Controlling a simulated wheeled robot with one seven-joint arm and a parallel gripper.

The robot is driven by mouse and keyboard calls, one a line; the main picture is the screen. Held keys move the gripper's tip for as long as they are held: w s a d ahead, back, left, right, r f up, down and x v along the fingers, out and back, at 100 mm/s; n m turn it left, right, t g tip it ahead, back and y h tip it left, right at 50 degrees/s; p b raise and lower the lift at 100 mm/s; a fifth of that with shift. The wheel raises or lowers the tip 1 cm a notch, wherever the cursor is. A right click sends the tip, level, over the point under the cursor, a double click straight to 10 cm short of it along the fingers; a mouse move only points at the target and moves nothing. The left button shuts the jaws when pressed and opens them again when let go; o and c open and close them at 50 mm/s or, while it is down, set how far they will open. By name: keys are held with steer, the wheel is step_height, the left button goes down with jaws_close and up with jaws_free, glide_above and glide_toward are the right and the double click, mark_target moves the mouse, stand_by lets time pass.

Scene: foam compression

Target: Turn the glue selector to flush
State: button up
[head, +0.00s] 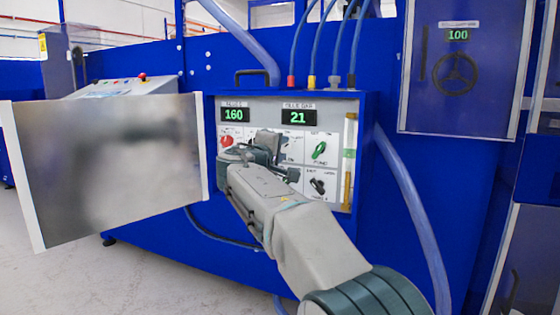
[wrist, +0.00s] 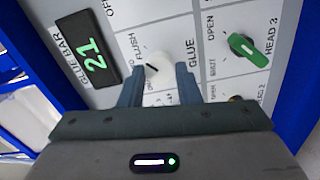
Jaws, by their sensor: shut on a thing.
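The glue selector (wrist: 158,72) is a pale knob with a short black pointer mark, on a light panel beside the printed words GLUE and FLUSH in the wrist view. My gripper (wrist: 158,78) has one finger on each side of the knob and is shut on it. The fingers hide parts of the knob's sides and some lettering, and I cannot tell exactly which label the pointer meets. In the head view my gripper (head: 270,143) is at the middle of the control panel (head: 262,105) and hides the selector.
A green knob (wrist: 243,45) stands to the right of my gripper. The head view also shows a red knob (head: 226,141) and a black knob (head: 317,186). A GLUE BAR display (head: 298,118) reads 21. An open metal door (head: 110,165) stands left; hoses hang above and right.

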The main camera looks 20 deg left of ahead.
steer(key=shift+f+m+b, duration=0.1)
steer(key=shift+m+b, duration=0.45)
steer(key=shift+m, duration=0.25)
steer(key=o, duration=1)
steer(key=s, duration=0.9)
steer(key=s+a, duration=0.1)
steer(key=s, duration=0.3)
steer(key=shift+s+a, duration=0.1)
steer(key=shift+s, duration=0.3)
